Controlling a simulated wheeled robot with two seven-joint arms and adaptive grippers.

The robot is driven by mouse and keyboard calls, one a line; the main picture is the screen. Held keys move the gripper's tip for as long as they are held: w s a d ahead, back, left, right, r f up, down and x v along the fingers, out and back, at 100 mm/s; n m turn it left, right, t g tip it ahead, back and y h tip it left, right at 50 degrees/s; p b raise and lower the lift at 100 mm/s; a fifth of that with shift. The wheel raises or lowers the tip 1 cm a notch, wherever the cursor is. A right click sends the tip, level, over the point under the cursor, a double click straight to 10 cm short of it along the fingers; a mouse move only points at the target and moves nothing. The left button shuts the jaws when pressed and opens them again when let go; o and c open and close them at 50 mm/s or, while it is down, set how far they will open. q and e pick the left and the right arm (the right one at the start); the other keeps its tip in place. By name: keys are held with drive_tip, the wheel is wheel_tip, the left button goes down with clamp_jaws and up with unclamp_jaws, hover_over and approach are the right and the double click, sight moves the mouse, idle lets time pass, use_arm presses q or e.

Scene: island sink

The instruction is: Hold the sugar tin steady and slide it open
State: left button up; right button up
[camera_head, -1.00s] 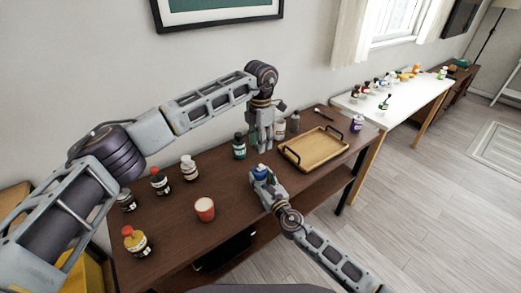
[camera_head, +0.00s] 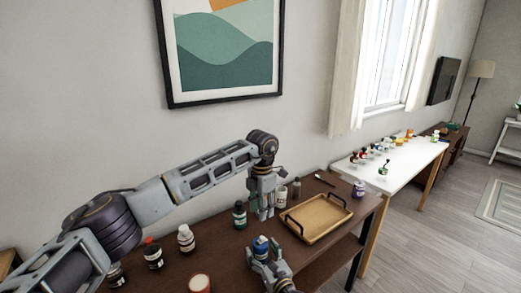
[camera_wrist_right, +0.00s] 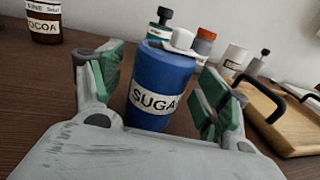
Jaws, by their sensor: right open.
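The sugar tin (camera_wrist_right: 160,88) is a blue cylinder with a white SUGAR label and a white piece at its top. It stands upright on the brown table, and it also shows small in the head view (camera_head: 261,244). My right gripper (camera_wrist_right: 165,90) is open, with its green-padded fingers on either side of the tin and gaps visible beside it. It comes from the front in the head view (camera_head: 263,262). My left gripper (camera_head: 263,212) points down behind the tin, apart from it, with its fingers apparently spread and empty.
A wooden tray (camera_head: 318,217) with dark handles lies to the right. A green-labelled bottle (camera_head: 239,215) and pale containers (camera_head: 282,197) stand near my left gripper. More bottles (camera_head: 186,239) and an orange-white cup (camera_head: 200,284) are to the left.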

drive_tip(key=shift+s+d, duration=0.1)
drive_tip(key=shift+s, duration=0.05)
drive_tip(key=v, duration=1.1)
drive_tip(key=shift+s, duration=0.3)
drive_tip(key=shift+d, duration=0.1)
idle(0.5)
